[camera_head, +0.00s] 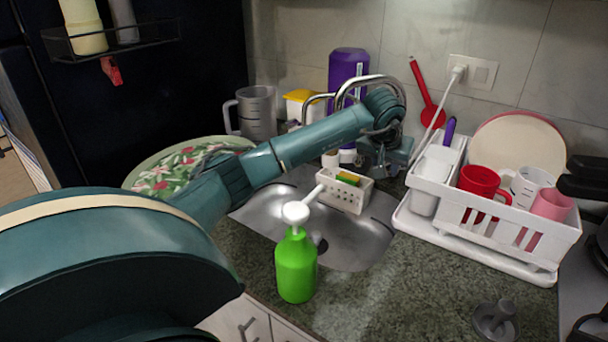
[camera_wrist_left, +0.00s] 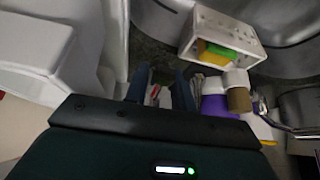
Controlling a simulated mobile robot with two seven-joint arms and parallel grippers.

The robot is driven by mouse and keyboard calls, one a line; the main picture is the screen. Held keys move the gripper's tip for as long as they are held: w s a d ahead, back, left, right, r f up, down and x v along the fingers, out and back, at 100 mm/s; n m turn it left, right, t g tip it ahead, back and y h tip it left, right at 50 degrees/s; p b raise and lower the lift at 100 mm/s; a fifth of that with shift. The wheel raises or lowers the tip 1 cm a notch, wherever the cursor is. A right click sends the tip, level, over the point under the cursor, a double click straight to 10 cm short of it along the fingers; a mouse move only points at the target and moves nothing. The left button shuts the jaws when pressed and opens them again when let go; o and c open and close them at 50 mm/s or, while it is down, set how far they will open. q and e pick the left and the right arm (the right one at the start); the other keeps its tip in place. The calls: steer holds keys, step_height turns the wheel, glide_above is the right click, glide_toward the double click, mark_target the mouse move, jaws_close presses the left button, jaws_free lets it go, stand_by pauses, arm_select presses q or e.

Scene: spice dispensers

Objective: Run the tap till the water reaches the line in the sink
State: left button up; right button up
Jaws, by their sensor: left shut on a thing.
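The steel sink (camera_head: 355,255) is set in the dark counter, with its dark drain showing. I make out no water surface, stream or fill line in it. The chrome tap (camera_head: 372,80) arches behind the sink, its lower part hidden by my left arm. My left gripper (camera_head: 385,160) is at the back right of the sink, beside the tap. In the left wrist view, the fingers of my left gripper (camera_wrist_left: 162,90) are close together on a small part, seemingly the tap handle, mostly hidden. My right gripper is out of view.
A white caddy (camera_head: 345,195) with sponges sits at the sink's back. A green soap bottle (camera_head: 296,268) stands in front. A white dish rack (camera_head: 510,235) with mugs is close on the right. A purple bottle (camera_head: 347,68) and a jug (camera_head: 257,112) stand behind.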

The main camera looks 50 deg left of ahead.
arm_select(q)
steer(key=shift+w+a+r+p, duration=0.15)
steer(key=shift+r+p, duration=0.3)
steer(key=shift+r, duration=0.45)
steer(key=shift+w, duration=0.1)
steer(key=shift+w+a+r+p, duration=0.1)
steer(key=shift+w+r+p, duration=0.1)
steer(key=shift+r+p, duration=0.25)
steer(key=shift+w+r+p, duration=0.15)
steer(key=shift+r+p, duration=0.2)
steer(key=shift+r, duration=0.15)
steer(key=shift+f, duration=0.15)
stand_by(0.4)
stand_by(0.9)
stand_by(4.6)
